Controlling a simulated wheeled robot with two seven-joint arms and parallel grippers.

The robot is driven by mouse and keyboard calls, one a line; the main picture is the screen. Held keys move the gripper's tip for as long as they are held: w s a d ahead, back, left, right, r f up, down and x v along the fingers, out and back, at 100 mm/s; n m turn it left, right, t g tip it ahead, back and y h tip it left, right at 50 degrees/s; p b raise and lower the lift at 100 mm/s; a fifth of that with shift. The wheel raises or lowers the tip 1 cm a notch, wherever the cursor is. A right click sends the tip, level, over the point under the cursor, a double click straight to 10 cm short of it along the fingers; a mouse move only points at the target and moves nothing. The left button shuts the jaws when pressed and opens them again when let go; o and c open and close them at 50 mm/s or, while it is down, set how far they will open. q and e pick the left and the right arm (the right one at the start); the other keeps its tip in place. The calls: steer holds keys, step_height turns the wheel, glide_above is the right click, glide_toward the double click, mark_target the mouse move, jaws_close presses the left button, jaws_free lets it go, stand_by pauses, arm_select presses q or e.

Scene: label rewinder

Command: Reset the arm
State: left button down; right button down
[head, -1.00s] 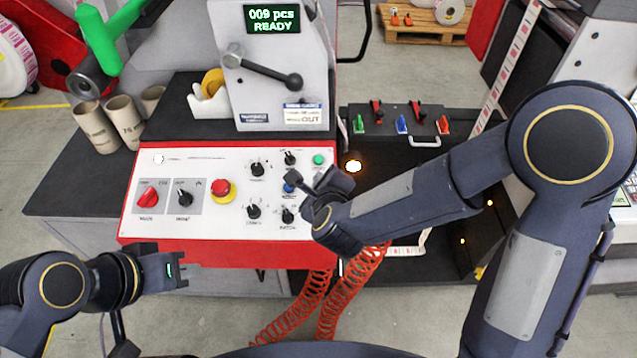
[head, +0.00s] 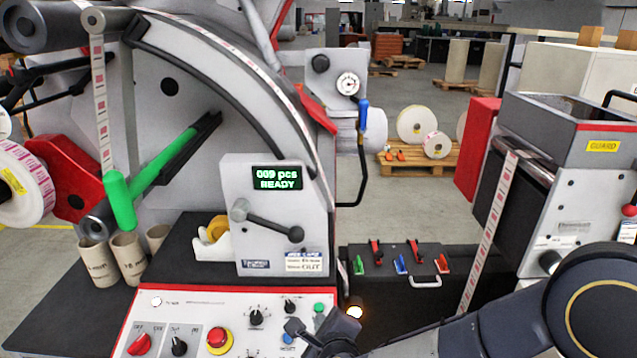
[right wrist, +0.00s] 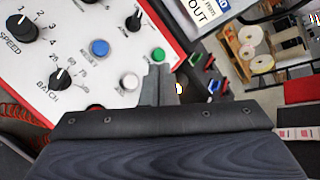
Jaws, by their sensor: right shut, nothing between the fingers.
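My right arm (head: 500,320) reaches in from the right in the head view. My right gripper (head: 299,329) is at the bottom, over the right part of the white control panel (head: 180,310). In the right wrist view its fingers (right wrist: 158,84) are together and empty, in front of the panel near the green button (right wrist: 158,54) and the white button (right wrist: 128,82). The blue button (right wrist: 98,47) is to their left; contact with any button cannot be told. My left gripper is out of view.
The machine display (head: 276,178) reads "009 pcs READY" above a black-knobbed lever (head: 268,222). A red stop button (head: 219,340), cardboard cores (head: 130,258) and a tape dispenser (head: 212,240) are left. A black tray with coloured clips (head: 400,264) is right.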

steer(key=s+d+r+n+g+y, duration=0.2)
steer(key=s+d+r+n+y, duration=0.25)
steer(key=d+r+n, duration=0.45)
steer(key=s+d+f+n+g+h, duration=0.1)
steer(key=s+d+f+n+g, duration=0.1)
steer(key=s+d+n, duration=0.3)
steer(key=s+d+f+n+g+h, duration=0.2)
steer(key=s+d+n, duration=0.4)
steer(key=s, duration=0.7)
steer(key=shift+f+n, duration=0.3)
steer(key=shift+n, duration=0.6)
